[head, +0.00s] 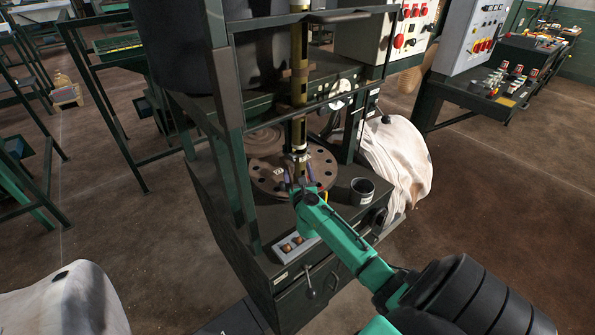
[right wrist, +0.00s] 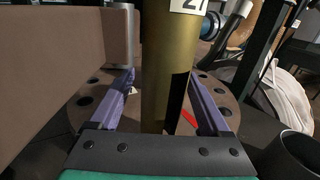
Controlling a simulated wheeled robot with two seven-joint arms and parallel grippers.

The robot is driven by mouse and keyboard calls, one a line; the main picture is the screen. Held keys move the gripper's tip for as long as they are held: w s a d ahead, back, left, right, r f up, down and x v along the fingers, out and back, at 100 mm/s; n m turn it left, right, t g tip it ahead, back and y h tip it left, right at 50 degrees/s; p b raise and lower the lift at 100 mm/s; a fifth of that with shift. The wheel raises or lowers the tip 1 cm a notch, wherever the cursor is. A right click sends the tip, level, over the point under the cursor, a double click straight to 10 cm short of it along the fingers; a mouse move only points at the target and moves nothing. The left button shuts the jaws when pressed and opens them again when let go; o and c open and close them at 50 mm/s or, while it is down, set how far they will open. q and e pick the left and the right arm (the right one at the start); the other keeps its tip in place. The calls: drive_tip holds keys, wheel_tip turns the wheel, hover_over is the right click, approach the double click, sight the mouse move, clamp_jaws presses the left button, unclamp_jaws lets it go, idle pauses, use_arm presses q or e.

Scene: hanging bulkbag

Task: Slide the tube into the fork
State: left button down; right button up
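A brass-coloured tube (head: 299,92) with dark stretches stands upright over a round, holed metal plate (head: 268,178) on the green machine. In the right wrist view the tube (right wrist: 166,70) has a white number label and a dark slot low on its side. My right gripper (head: 303,188) is low by the tube's lower end. Its two purple fingers (right wrist: 164,92) are spread, one on each side of the tube in the picture, with gaps showing; I cannot tell the depth between them. I cannot pick out the fork for certain. My left gripper is out of view.
Green frame posts (head: 228,120) and crossbars stand close around the tube. A brown block (right wrist: 50,60) fills the wrist view's left. Open floor lies right.

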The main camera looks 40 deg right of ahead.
drive_tip(key=v, duration=1.4)
drive_tip(key=shift+s+a+b, duration=0.2)
drive_tip(key=shift+s+b, duration=0.05)
drive_tip(key=shift+b, duration=0.05)
